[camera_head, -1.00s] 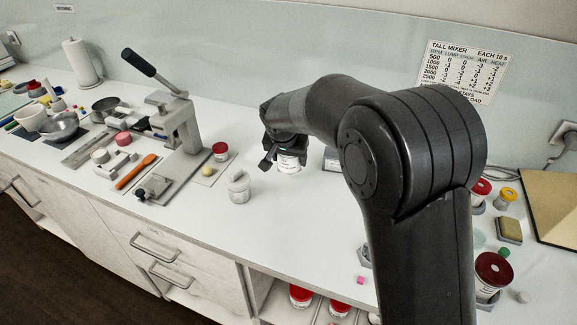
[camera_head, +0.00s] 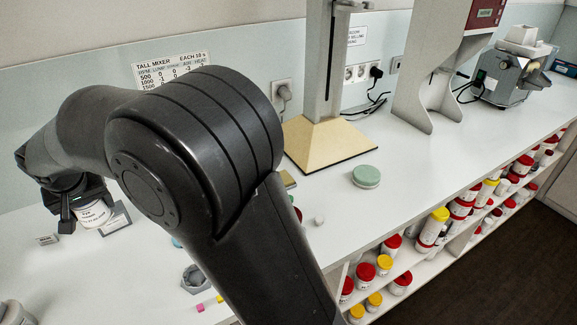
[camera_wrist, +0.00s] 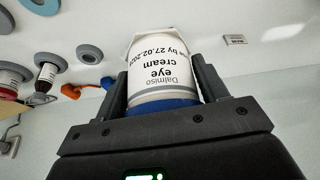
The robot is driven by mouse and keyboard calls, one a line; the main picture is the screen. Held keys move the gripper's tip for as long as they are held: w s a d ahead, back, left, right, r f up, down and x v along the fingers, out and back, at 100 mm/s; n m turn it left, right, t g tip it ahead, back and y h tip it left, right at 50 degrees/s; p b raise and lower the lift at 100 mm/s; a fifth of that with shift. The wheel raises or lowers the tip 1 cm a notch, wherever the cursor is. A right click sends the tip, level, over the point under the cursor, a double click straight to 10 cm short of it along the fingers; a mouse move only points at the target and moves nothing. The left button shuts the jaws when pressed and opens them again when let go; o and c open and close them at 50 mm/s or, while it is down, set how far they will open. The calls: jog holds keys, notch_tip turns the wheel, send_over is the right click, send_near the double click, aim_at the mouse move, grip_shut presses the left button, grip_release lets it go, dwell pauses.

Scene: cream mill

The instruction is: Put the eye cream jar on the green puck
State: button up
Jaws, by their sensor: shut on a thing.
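My gripper (camera_head: 74,206) is shut on the eye cream jar (camera_head: 95,215), left of my arm and over the white worktop. In the wrist view the white jar (camera_wrist: 158,62) sits between both fingers, its label reading "Dalmiso eye cream" upside down; a blue band shows at its end by the gripper. The green puck (camera_head: 366,176), a pale green disc, lies on the worktop right of my arm, well apart from the jar. Nothing shows on top of it.
A wooden-based stand (camera_head: 318,146) is behind the puck, with sockets and cables on the wall. A grey mill (camera_head: 510,75) stands far right. Shelves below hold many red- and yellow-lidded jars (camera_head: 437,228). The worktop around the puck's right side is clear.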

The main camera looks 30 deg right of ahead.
notch_tip(320, 180, up, 7)
jog(key=shift+r, duration=0.2)
jog(key=w+d+m+h, duration=0.1)
jog(key=d+m, duration=0.3)
jog(key=d, duration=1.6)
jog(key=w+d+m+h, duration=0.2)
jog(key=w+d+m, duration=0.2)
jog(key=d, duration=1.6)
jog(key=shift+d+f+g, duration=0.2)
jog(key=shift+d+g, duration=0.15)
jog(key=shift+g, duration=0.05)
jog(key=shift+m, duration=0.9)
jog(key=s+d, duration=0.1)
jog(key=d, duration=0.5)
jog(key=s+d, duration=0.1)
jog(key=d, duration=0.2)
jog(key=shift+s, duration=0.35)
jog(key=s+d+m+g+h, duration=0.25)
jog(key=s+d+m, duration=0.45)
jog(key=s+d, duration=1.9)
send_near(370, 170)
jog(key=shift+s+d+y, duration=0.15)
jog(key=shift+d+y, duration=0.1)
jog(key=shift+d, duration=0.85)
jog(key=shift+w+a+f, duration=0.1)
jog(key=shift+w+f, duration=0.15)
jog(key=shift+w, duration=0.1)
jog(key=shift+f, duration=1.85)
